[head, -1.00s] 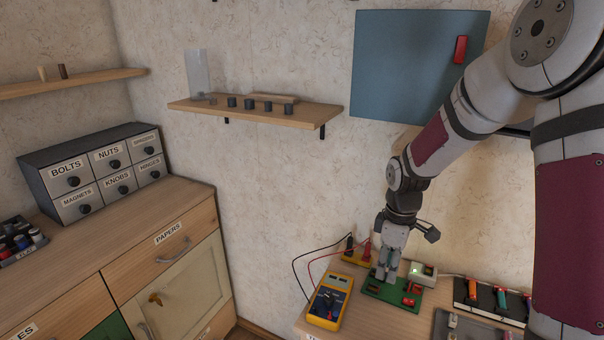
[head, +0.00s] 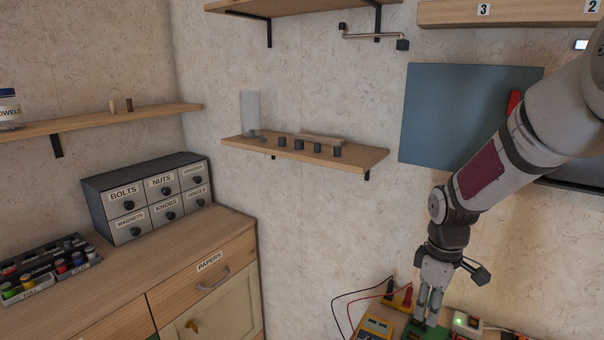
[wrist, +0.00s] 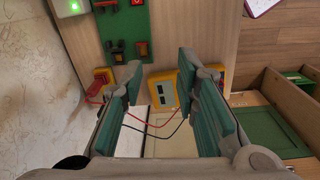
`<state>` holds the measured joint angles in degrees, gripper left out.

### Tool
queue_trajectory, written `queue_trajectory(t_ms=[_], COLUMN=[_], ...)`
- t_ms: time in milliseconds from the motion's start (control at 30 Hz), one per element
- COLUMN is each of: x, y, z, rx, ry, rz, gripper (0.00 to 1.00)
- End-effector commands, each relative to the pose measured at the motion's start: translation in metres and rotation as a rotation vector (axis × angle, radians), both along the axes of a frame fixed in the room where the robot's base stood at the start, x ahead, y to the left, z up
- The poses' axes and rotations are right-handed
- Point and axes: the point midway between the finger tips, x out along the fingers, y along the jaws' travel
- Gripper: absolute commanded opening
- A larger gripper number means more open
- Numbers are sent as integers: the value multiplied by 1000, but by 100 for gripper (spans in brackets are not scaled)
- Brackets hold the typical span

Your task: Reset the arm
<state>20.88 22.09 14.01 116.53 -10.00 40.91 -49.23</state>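My gripper (head: 428,318) hangs on the arm at the right of the head view, pointing down over a green board (head: 420,332) on a workbench. In the wrist view my gripper (wrist: 159,72) has its two green-padded fingers spread apart, with nothing between them. The green board (wrist: 124,28) with red and dark parts lies beyond the fingertips there. A yellow multimeter (wrist: 163,90) shows between the fingers, apart from them, with red and black leads.
A white box with a green light (head: 466,322) stands beside the board. A teal wall panel (head: 455,110) is behind the arm. A wall shelf (head: 345,158) with several dark cylinders and a labelled drawer unit (head: 147,198) stand left. The space between shelf and bench is clear.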

Motion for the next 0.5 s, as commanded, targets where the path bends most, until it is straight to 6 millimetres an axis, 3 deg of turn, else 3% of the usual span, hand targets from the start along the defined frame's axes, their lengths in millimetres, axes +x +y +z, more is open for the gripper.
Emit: queue_trajectory(t_ms=[267, 500], x=[-28, -81], y=[11, 29], z=[53, 117], rx=[-35, -49], ry=[-51, -137], rz=[-114, -299], gripper=[28, 28])
